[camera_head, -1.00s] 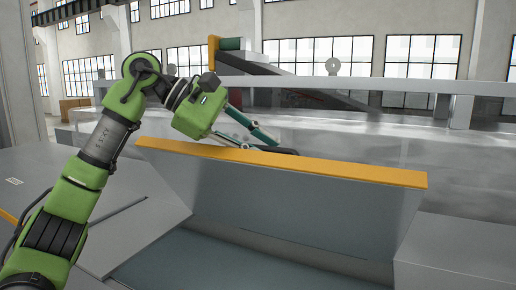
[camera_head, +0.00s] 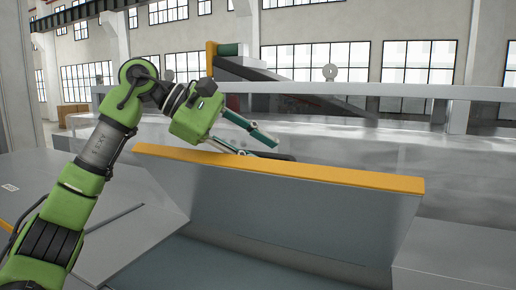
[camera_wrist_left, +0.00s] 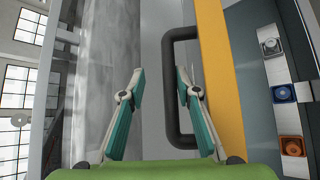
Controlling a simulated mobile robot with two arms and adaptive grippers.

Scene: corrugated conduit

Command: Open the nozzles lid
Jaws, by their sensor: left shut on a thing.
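The nozzles lid (camera_head: 290,208) is a grey panel with a yellow top edge, tilted up from the grey housing in the head view. Its yellow edge also shows in the wrist view (camera_wrist_left: 222,75). A dark bar handle (camera_wrist_left: 172,95) stands out from the lid beside this edge. My left gripper (camera_head: 262,146) is at the far side of the lid's edge. In the wrist view its teal fingers (camera_wrist_left: 160,72) are on either side of the handle bar, which lies close to the right finger. The gripper is shut on the handle. My right gripper is out of view.
Several square fittings, grey, blue and orange, sit on a white strip (camera_wrist_left: 279,75) past the lid in the wrist view. Flat grey covers (camera_head: 130,235) lie left of the lid, and a grey block (camera_head: 450,265) is at right. A long glossy machine body (camera_head: 420,150) runs behind.

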